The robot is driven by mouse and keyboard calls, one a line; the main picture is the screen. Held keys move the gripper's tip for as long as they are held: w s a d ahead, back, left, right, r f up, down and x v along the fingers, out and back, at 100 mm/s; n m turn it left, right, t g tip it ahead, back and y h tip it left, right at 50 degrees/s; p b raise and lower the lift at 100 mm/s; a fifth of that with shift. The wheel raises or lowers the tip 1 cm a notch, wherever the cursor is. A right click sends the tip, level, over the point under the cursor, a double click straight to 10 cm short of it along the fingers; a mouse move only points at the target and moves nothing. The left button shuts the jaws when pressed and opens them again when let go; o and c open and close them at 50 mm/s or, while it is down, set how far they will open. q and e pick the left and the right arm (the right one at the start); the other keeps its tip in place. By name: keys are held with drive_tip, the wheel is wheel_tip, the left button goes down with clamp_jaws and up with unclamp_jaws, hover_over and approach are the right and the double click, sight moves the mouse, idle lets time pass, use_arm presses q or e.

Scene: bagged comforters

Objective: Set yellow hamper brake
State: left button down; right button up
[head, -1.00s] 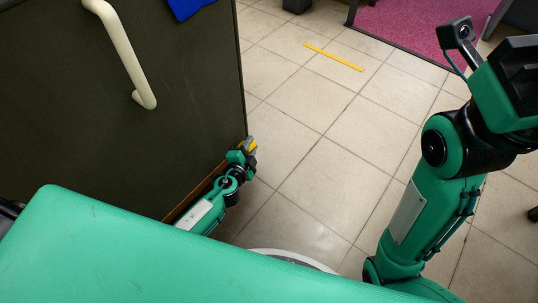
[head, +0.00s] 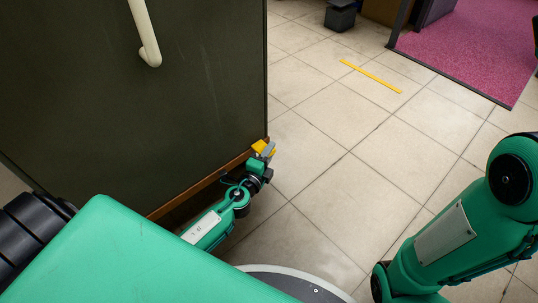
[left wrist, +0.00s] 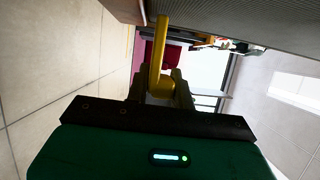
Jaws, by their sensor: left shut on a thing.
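A tall dark hamper (head: 190,95) with a wooden bottom edge fills the left of the head view. A yellow brake lever (head: 261,147) sits low at its near right corner. My left gripper (head: 267,155) is at that corner, close to the floor, shut on the lever. In the left wrist view the yellow lever (left wrist: 158,58) stands up between the two fingers (left wrist: 163,92), below the hamper's underside. Only the upper part of my right arm shows; its gripper is outside both views.
A white handle (head: 145,35) is fixed to the hamper's face. The tiled floor (head: 335,150) to the right is clear, with a yellow strip (head: 370,76) lying flat. A dark bin (head: 341,15) and a pink carpet (head: 465,50) are farther back.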

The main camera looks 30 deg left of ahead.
use_arm(q)
drive_tip(key=shift+a+r, duration=0.1)
drive_tip(key=c, duration=1.3)
unclamp_jaws()
drive_tip(key=shift+s, duration=0.45)
drive_tip(key=s+b, duration=0.1)
drive_tip(key=s, duration=1.1)
drive_tip(key=shift+s, duration=0.4)
